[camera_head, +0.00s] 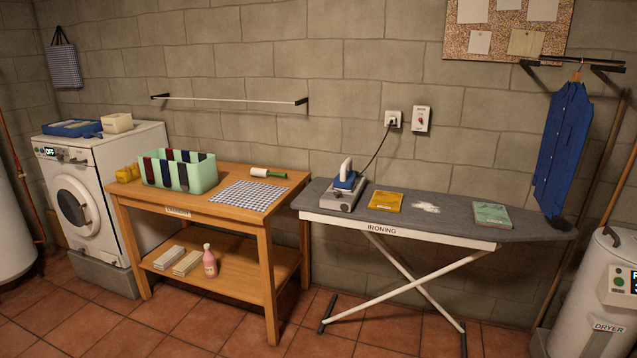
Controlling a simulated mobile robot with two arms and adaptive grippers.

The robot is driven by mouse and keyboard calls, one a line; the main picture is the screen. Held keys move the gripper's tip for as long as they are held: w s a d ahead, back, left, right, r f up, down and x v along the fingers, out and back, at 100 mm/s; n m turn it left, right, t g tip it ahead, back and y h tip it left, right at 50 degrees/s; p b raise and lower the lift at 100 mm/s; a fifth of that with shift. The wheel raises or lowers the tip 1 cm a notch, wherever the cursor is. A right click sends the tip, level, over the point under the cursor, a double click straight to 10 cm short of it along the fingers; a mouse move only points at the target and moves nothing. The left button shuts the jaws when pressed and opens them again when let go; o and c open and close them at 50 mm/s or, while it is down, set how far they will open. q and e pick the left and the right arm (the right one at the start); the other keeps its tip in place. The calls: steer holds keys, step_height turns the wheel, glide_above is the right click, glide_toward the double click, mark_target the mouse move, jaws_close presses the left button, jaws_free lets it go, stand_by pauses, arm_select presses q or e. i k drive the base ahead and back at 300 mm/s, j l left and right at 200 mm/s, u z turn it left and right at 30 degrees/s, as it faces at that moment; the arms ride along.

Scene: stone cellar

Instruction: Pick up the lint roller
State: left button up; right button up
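The lint roller (268,173) lies on top of the wooden table, near its back right corner. Neither of my grippers shows in the head view.
The wooden table (284,193) also holds a green divided box (206,180) and a checkered cloth (250,196) in front of the roller. An ironing board (456,212) with an iron (345,187) stands close on the right. A wall rail (230,100) hangs above. The tiled floor in front is clear.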

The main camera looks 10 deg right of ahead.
mark_target(260, 173)
steer(key=i+j+z, duration=0.1)
steer(key=z, duration=0.3)
steer(key=i+j+z, duration=0.1)
steer(key=z, duration=0.3)
steer(key=j+z, duration=0.2)
steer(key=z, duration=0.25)
steer(key=i+j+z, duration=0.1)
steer(key=j+z, duration=0.35)
steer(key=j, duration=0.8)
steer(key=j+z, duration=0.45)
steer(key=j, duration=0.8)
steer(key=k, duration=0.05)
